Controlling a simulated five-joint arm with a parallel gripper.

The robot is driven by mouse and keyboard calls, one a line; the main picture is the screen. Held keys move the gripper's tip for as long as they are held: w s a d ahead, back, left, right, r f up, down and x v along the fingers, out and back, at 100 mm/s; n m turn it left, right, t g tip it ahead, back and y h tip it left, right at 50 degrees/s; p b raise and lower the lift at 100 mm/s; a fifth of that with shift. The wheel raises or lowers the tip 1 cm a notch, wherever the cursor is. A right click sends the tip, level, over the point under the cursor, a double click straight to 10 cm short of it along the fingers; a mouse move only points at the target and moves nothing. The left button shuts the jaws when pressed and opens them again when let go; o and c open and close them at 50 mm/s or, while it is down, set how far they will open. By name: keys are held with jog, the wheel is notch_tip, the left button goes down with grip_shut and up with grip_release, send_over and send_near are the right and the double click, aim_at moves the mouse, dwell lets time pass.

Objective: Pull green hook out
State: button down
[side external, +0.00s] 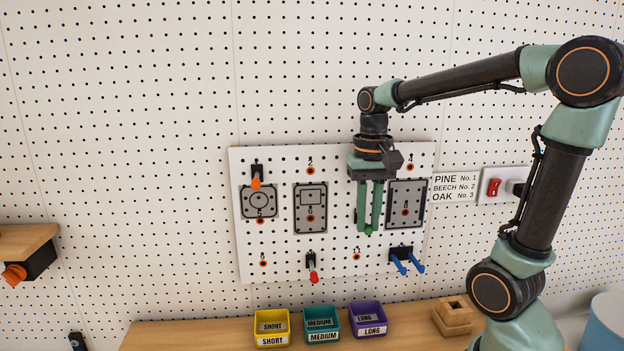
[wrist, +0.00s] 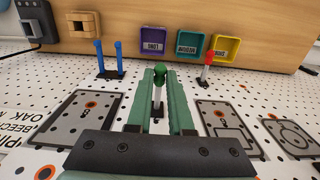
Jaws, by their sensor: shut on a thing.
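The green hook (wrist: 160,71) sits between my fingertips in the wrist view, with a green tip, a pale shaft and a dark base at the white board (side external: 332,255). In the side view only its green tip (side external: 368,233) shows at the lower end of my fingers. My gripper (side external: 368,225) points down in front of the board and is shut on the green hook; it also shows in the wrist view (wrist: 160,80). The fingers hide most of the hook's shaft in the side view. The hook's base appears to be against the board.
A red-tipped hook (side external: 313,276) is lower left of my gripper and a blue double hook (side external: 406,260) is lower right. An orange-tipped hook (side external: 256,181) is further left. Yellow (side external: 272,340), teal (side external: 322,336) and purple (side external: 369,331) bins stand on the wooden shelf below.

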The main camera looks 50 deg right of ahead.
jog(key=shift+s+a, duration=0.15)
jog(key=shift+s+a, duration=1.55)
